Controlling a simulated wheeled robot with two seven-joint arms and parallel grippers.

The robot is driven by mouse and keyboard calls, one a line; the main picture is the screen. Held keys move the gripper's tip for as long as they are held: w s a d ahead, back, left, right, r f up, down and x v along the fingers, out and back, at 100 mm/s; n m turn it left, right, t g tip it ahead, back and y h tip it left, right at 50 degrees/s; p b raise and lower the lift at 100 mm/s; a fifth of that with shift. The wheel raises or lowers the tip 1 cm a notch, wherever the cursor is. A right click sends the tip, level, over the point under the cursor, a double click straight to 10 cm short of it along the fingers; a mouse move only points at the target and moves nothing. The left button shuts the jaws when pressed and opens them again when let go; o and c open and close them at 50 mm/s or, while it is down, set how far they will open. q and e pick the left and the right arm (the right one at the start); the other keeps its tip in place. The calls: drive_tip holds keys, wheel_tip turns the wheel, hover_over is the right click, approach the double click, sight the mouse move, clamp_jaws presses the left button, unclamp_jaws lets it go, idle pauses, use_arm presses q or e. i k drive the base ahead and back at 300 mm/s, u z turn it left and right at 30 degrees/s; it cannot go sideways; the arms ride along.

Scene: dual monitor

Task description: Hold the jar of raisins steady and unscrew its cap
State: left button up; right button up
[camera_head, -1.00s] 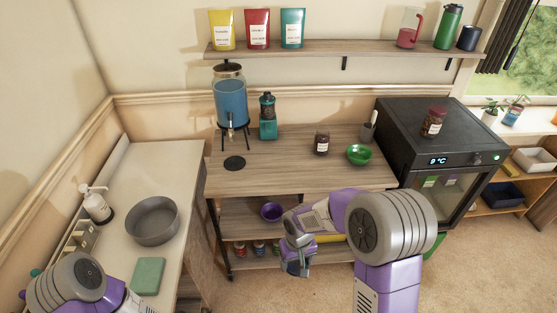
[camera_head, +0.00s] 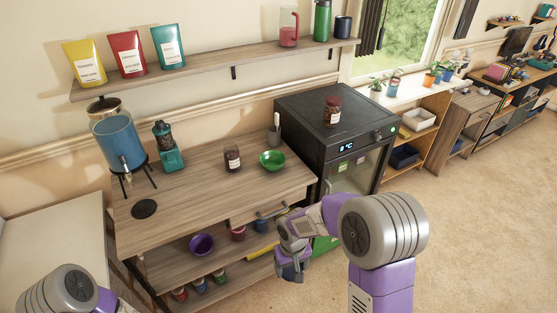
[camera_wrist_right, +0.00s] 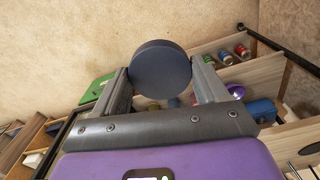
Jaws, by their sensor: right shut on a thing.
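A dark jar with a pale label (camera_head: 232,158) stands upright on the wooden table. A second dark jar with a reddish lid (camera_head: 332,111) stands on top of the black fridge. The labels are too small to read, so I cannot tell which holds raisins. My right gripper (camera_head: 291,272) is in front of the table's lower shelves, away from both jars. In the right wrist view, its fingers are shut on a dark blue round thing (camera_wrist_right: 160,70), which shows as a flat disc. My left arm enters at the lower left; its gripper is out of view.
The wooden table (camera_head: 190,192) also carries a green bowl (camera_head: 272,161), a blue drink dispenser (camera_head: 118,145) and a teal grinder (camera_head: 167,148). The black fridge (camera_head: 300,110) stands right of it. Open floor (camera_head: 470,230) lies to the right.

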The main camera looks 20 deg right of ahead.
sight(231, 152)
drive_tip(key=z, duration=0.2)
drive_tip(key=i, duration=1)
drive_tip(key=u, duration=0.5)
